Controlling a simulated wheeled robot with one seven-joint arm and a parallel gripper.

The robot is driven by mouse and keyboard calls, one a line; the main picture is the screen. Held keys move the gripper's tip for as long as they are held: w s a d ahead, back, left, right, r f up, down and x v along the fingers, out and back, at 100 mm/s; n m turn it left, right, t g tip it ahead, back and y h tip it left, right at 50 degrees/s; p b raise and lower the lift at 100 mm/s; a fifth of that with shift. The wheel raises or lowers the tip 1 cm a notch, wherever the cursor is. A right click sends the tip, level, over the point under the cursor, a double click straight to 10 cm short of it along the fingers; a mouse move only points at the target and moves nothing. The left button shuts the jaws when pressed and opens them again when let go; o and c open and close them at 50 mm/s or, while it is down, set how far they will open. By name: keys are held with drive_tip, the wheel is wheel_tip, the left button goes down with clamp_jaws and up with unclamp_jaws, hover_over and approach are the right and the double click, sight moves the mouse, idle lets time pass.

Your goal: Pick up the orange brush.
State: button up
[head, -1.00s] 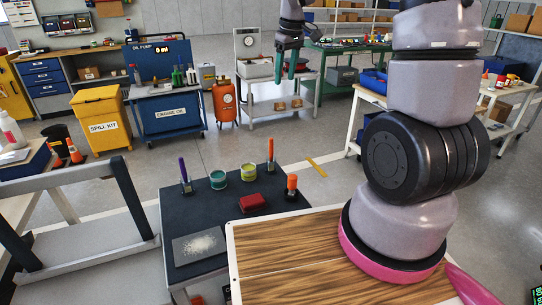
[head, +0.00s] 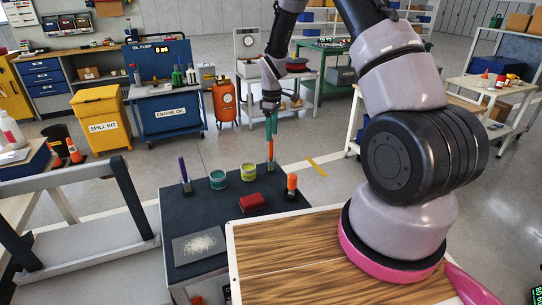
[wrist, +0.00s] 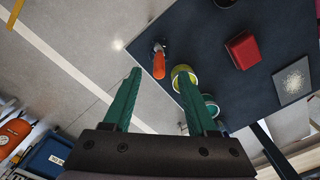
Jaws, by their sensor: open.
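The orange brush (wrist: 159,64) stands near the table's far right corner, its orange handle toward the wrist camera. In the wrist view the handle shows between and just beyond the two fingertips (wrist: 159,76), apart from both. A second upright thing with a thick orange top (head: 291,182) stands at the right edge of the dark table (head: 175,222).
A yellow tin (head: 248,172) and a teal tin (head: 218,180) stand close left of the brush. A purple-handled brush (head: 184,172), a red block (head: 252,202) and a tray of pale grains (head: 200,245) share the table. Open floor lies beyond its far edge.

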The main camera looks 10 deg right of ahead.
hover_over(271, 155)
drive_tip(key=f, duration=0.3)
drive_tip(key=w+f, duration=0.1)
drive_tip(key=f, duration=0.1)
drive_tip(key=shift+f, duration=0.15)
drive_tip(key=shift+d, duration=0.1)
clamp_jaws()
